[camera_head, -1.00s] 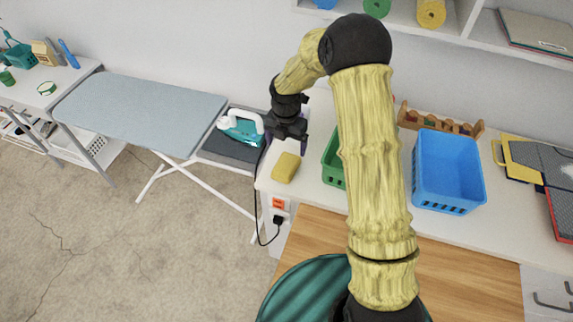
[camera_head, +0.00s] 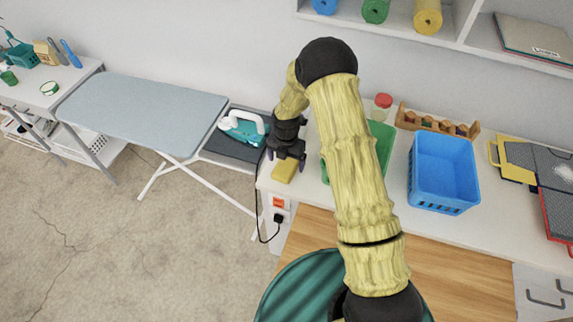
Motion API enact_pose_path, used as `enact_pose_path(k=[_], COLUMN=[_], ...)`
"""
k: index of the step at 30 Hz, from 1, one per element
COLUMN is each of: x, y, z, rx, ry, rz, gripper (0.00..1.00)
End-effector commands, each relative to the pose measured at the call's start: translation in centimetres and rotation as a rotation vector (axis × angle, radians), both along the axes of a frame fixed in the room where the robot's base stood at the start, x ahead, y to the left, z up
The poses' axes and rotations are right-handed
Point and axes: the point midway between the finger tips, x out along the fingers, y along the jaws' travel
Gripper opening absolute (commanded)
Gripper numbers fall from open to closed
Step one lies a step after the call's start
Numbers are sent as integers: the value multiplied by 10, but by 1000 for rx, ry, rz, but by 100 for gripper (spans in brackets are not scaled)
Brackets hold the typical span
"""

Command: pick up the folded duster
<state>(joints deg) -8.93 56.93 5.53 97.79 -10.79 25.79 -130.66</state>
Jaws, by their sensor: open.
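The folded duster is a small yellow block-shaped cloth (camera_head: 284,170) on the left end of the white counter, near its edge. My gripper (camera_head: 286,155) is open and sits directly over the duster's far part, covering some of it. The fingers appear close to it; whether they touch it cannot be told from this view.
A green basket (camera_head: 381,146), partly hidden by my arm, and a blue basket (camera_head: 443,172) stand to the right. A wooden rack (camera_head: 437,122) is behind them.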

Motion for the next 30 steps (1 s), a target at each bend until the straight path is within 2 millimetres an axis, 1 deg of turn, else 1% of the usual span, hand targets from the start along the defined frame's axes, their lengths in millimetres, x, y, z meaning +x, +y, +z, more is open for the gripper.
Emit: enact_pose_path(k=[3, 7, 23, 26, 30], x=[-1, 0, 0, 0, 0], y=[1, 0, 2, 2, 1], z=[-13, -22, -23, -23, -23], rx=[0, 0, 1, 1, 1], ry=[4, 0, 0, 0, 0], rz=[0, 1, 3, 3, 2], gripper=[89, 89, 89, 71, 44])
